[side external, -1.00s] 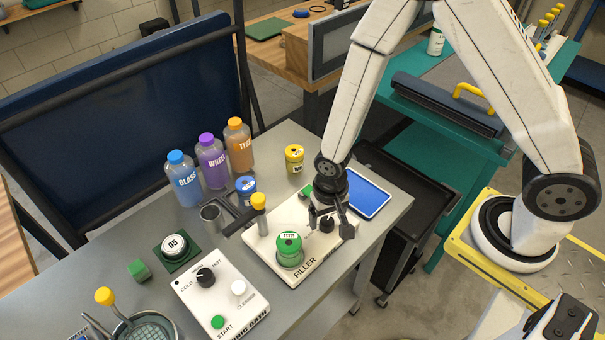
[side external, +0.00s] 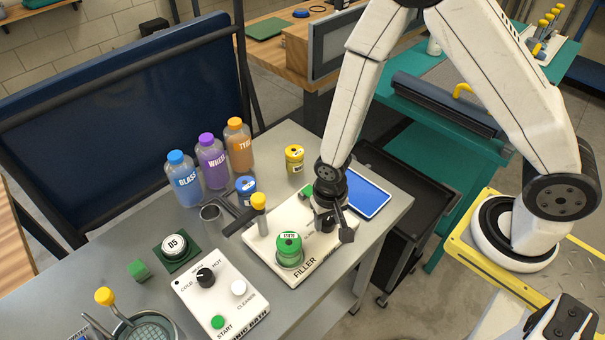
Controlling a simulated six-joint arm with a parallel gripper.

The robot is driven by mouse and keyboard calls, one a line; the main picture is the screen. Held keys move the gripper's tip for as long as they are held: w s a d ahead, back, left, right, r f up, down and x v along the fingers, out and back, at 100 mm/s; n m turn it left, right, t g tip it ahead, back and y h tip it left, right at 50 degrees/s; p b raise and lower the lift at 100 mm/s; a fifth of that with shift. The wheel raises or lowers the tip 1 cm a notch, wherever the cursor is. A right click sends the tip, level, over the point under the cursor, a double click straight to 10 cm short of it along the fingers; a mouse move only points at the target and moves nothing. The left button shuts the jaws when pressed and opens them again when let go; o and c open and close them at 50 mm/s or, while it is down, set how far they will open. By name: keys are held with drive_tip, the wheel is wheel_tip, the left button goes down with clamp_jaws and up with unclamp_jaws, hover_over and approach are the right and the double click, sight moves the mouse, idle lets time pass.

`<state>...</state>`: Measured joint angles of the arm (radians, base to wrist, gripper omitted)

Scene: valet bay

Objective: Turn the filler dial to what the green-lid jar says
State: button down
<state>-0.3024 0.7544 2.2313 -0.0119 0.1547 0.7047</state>
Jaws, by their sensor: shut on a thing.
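The white filler (side external: 305,269) stands near the table's right end, with its name on the front edge. The green-lid jar (side external: 288,250) stands upright on the filler's round plate; the writing on it is too small to read. My gripper (side external: 328,222) points down at the filler, right of the jar, and is shut on the black filler dial (side external: 327,226). My gripper covers most of the dial, so its pointer and setting are hidden.
A yellow-topped lever (side external: 258,202) stands behind the jar. A blue-lid jar (side external: 246,188) and a yellow-lid jar (side external: 294,157) stand farther back. A blue tablet (side external: 367,197) lies right of my gripper. The white bath control box (side external: 222,290) is at left.

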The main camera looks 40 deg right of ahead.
drive_tip(key=shift+n, duration=0.4)
drive_tip(key=n, duration=1.2)
drive_tip(key=shift+n, duration=0.3)
drive_tip(key=n, duration=0.3)
drive_tip(key=shift+n, duration=0.3)
drive_tip(key=n, duration=0.3)
drive_tip(key=shift+n, duration=0.4)
drive_tip(key=n, duration=0.6)
drive_tip(key=shift+c, duration=1.1)
unclamp_jaws()
